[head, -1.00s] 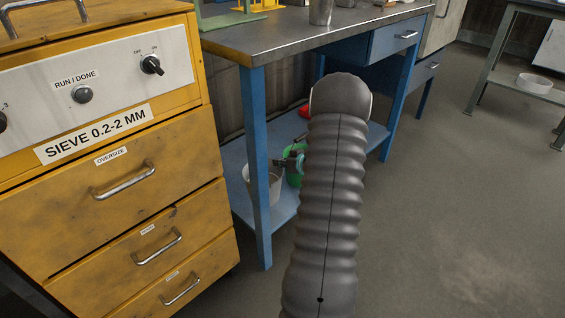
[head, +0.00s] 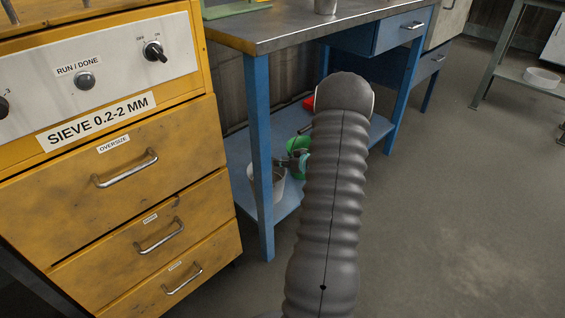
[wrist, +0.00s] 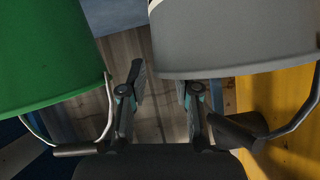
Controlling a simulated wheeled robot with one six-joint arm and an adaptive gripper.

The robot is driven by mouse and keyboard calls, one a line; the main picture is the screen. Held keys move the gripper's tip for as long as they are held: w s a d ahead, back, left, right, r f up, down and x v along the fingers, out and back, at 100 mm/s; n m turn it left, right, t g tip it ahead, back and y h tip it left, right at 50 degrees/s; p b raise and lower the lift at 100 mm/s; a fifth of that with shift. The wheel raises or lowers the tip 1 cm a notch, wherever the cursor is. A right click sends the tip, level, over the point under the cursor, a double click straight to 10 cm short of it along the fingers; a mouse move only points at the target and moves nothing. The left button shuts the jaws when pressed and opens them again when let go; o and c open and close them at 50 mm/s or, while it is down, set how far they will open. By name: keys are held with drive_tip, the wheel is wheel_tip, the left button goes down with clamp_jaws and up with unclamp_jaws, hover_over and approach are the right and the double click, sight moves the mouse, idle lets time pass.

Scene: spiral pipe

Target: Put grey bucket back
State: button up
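The grey bucket (head: 279,187) stands on the blue bench's lower shelf, partly hidden by the front leg. It fills the upper right of the wrist view (wrist: 232,40). A green bucket (head: 297,145) is beside it, at upper left in the wrist view (wrist: 48,50). My gripper (head: 298,160) is at the buckets, partly hidden by my own arm. In the wrist view its two fingers (wrist: 162,90) are apart with nothing between them. The right finger overlaps the grey bucket's edge in the picture; I cannot tell whether they touch.
The blue bench (head: 262,150) has a front leg close to my gripper and a top above it. A yellow sieve cabinet (head: 120,190) with drawers stands at left. A red object (head: 308,103) is on the shelf behind my arm.

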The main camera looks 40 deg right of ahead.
drive_tip(key=p+v, duration=0.1)
drive_tip(key=v, duration=1.1)
idle(0.4)
